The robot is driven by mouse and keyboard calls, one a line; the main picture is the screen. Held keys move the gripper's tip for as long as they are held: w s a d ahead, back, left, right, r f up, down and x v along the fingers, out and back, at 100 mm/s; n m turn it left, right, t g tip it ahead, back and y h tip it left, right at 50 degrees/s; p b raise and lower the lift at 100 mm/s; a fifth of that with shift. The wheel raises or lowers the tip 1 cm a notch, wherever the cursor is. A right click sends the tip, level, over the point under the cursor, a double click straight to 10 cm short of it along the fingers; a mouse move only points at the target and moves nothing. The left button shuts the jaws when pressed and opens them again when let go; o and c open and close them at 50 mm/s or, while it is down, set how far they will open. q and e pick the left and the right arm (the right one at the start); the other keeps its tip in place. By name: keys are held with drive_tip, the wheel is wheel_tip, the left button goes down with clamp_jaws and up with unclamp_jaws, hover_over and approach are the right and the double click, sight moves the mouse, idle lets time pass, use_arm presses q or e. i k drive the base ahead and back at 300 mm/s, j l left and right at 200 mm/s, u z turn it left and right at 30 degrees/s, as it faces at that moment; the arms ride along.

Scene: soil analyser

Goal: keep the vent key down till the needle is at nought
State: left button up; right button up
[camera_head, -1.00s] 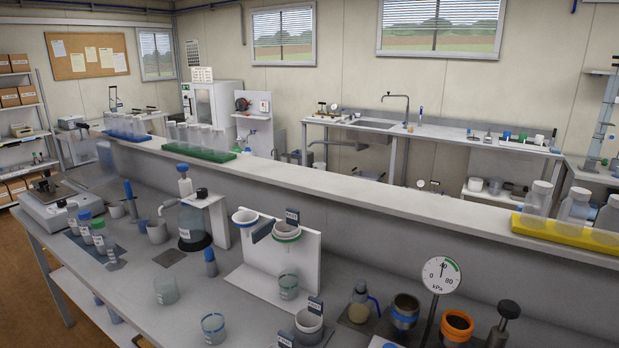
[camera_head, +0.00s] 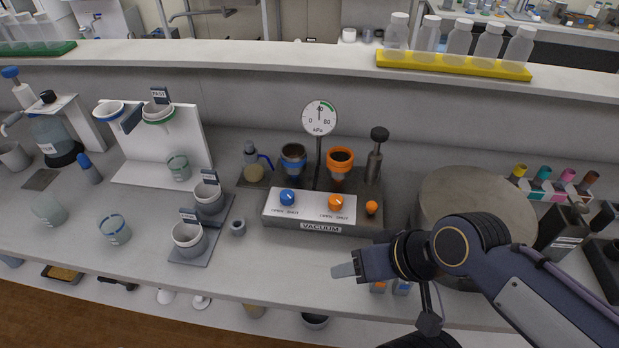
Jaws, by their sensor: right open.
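The pressure dial (camera_head: 320,118), marked 0 to 80 kPa, stands on a post behind the grey vacuum unit (camera_head: 320,228). Its needle looks to point up, near the 40, well away from 0. A small orange knob-like key (camera_head: 371,207) sits on the unit's right end; no legible label shows whether it is the vent key. A blue tap (camera_head: 288,197) and an orange tap (camera_head: 335,202) are on the white panel. My right gripper (camera_head: 340,271) is open and empty, in front of the unit and apart from it. My left gripper is out of view.
Blue-ringed (camera_head: 293,157) and orange-ringed (camera_head: 340,160) cups and a black-topped plunger (camera_head: 378,150) stand behind the taps. A large round grey drum (camera_head: 478,197) is at the right, partly behind my arm. Beakers and labelled pots stand left. Bench is clear just before the unit.

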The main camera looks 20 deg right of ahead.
sight(371, 207)
drive_tip(key=z, duration=1.35)
